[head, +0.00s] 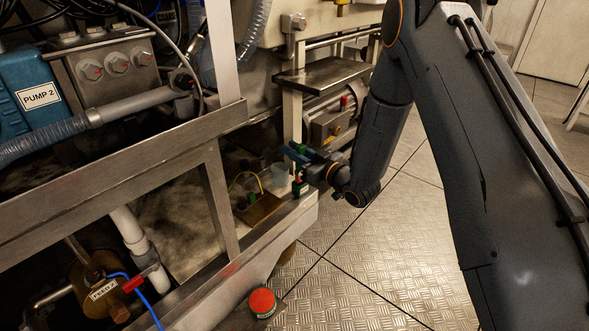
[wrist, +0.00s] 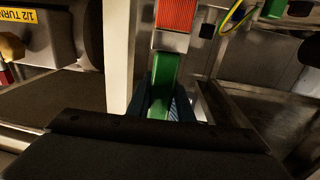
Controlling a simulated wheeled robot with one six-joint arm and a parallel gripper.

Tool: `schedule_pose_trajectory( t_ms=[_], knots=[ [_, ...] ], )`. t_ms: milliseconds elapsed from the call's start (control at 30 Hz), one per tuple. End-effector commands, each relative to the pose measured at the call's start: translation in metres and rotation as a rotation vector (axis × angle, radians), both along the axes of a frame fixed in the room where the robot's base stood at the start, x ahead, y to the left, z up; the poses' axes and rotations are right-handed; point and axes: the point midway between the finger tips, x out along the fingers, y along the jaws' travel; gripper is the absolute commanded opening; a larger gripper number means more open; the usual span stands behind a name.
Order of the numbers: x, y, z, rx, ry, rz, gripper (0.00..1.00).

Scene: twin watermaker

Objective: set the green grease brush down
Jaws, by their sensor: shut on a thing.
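The green grease brush (wrist: 163,85) is in my gripper (wrist: 162,108). In the wrist view its green handle stands between the two blue fingers, with a metal band and a block of orange-red bristles (wrist: 174,24) beyond it. In the head view my gripper (head: 296,152) is at the right end of the low metal frame, beside a grey post. A small green part (head: 299,188) shows just below the fingers there; I cannot tell whether it is the brush. Whether the brush touches a surface is not clear.
A brown tray (head: 262,210) with green items and a yellow-green wire lies left of my gripper. A metal shelf (head: 322,76) is above it. The frame's rail (head: 268,232) runs in front. A red button (head: 262,302) is lower down. The floor (head: 375,250) at right is clear.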

Motion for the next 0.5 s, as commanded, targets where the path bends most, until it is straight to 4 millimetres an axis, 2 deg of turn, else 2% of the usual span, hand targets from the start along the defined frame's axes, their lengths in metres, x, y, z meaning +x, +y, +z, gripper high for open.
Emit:
schedule_pose_trajectory(
  t_ms=[333, 500],
  knots=[
    [0.0, 0.0, -0.041, 0.0, 0.0, 0.0, 0.0],
    [0.0, 0.0, -0.045, 0.0, -0.001, 0.0, 0.0]
  ],
)
